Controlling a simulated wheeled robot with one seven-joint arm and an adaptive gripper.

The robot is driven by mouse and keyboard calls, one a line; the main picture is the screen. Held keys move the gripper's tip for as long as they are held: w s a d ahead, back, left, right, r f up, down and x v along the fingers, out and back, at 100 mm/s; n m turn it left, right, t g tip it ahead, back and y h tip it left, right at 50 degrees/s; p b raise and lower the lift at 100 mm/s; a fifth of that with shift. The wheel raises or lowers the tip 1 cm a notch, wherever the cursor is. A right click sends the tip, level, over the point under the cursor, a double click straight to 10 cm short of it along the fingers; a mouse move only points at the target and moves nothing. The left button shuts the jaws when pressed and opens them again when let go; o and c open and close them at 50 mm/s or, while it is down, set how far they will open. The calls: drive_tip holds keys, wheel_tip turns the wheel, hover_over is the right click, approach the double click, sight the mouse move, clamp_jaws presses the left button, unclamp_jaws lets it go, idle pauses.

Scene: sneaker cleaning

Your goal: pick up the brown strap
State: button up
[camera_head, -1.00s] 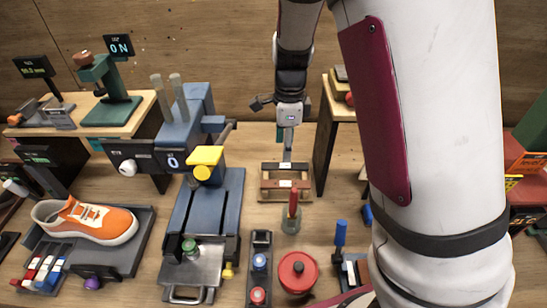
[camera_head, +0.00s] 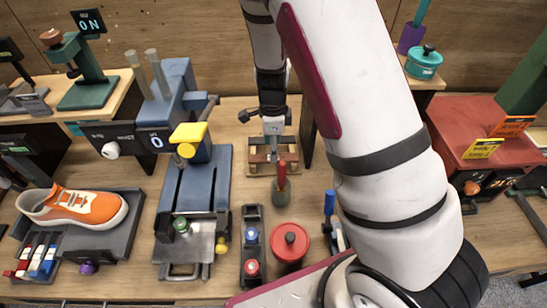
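I cannot make out a brown strap for certain in this view. My gripper (camera_head: 274,145) hangs at the far middle of the table, just above or in front of a small brown wooden rack (camera_head: 256,168). Its fingers are small and blend with the rack, so I cannot tell whether they are open or whether they touch anything. My white arm covers the table to the right of the rack.
A red-handled tool in a cup (camera_head: 281,190), a red lidded pot (camera_head: 289,243) and a black button panel (camera_head: 252,250) stand in front of the rack. A blue press (camera_head: 195,180) and an orange sneaker (camera_head: 85,208) are left. A red box (camera_head: 470,130) is right.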

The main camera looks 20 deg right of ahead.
drive_tip(key=shift+f, duration=1.35)
drive_tip(key=shift+c, duration=0.6)
clamp_jaws()
